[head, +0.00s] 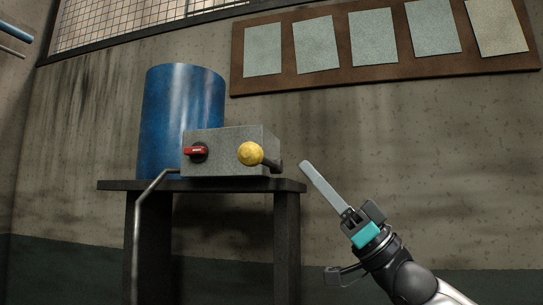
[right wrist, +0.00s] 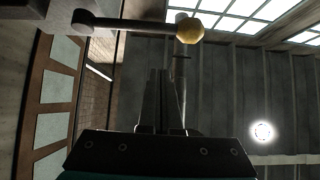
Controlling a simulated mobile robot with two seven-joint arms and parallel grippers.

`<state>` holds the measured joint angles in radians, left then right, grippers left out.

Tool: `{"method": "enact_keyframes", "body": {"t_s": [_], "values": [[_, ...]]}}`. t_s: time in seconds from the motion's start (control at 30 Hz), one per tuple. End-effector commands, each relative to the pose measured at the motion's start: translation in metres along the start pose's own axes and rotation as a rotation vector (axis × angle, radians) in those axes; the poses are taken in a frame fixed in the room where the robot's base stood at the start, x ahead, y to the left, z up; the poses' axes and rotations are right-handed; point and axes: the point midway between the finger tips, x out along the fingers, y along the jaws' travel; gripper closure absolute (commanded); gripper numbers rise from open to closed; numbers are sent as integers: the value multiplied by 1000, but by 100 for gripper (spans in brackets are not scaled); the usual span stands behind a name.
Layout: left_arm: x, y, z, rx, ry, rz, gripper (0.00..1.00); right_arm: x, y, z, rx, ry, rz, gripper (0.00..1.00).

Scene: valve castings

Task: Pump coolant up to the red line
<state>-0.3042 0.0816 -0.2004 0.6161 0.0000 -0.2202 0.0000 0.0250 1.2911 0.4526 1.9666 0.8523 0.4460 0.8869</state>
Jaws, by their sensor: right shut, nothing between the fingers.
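A blue drum (head: 183,115) stands upright on a dark stand, behind a grey box (head: 226,142). The box front carries a red handle (head: 197,151) and a yellow ball knob (head: 250,153) on a dark lever (head: 271,162). In the right wrist view the knob (right wrist: 190,30) sits at the end of the lever (right wrist: 135,25), beyond my fingertips. My right gripper (head: 306,167) is shut and empty, to the right of the knob and apart from it in the head view. I see no red line or coolant level. My left gripper is out of view.
The dark stand (head: 286,187) has its right edge close to my right fingertips. A grey pipe (head: 140,205) bends down at its left front. A brown board (head: 390,72) with several pale sheets hangs on the concrete wall.

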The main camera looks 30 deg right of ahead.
Motion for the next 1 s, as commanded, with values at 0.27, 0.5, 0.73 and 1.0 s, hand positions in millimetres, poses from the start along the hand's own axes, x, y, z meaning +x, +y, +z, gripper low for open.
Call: {"method": "enact_keyframes", "body": {"t_s": [0.27,0.5,0.73,1.0], "values": [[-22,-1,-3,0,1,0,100,24,0,-4,-1,2,-1,100],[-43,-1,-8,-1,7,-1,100,46,0,-4,-1,3,1,100],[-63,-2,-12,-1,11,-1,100,68,0,-4,-2,4,0,100],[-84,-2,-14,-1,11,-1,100,94,0,-4,-2,4,1,100]]}}
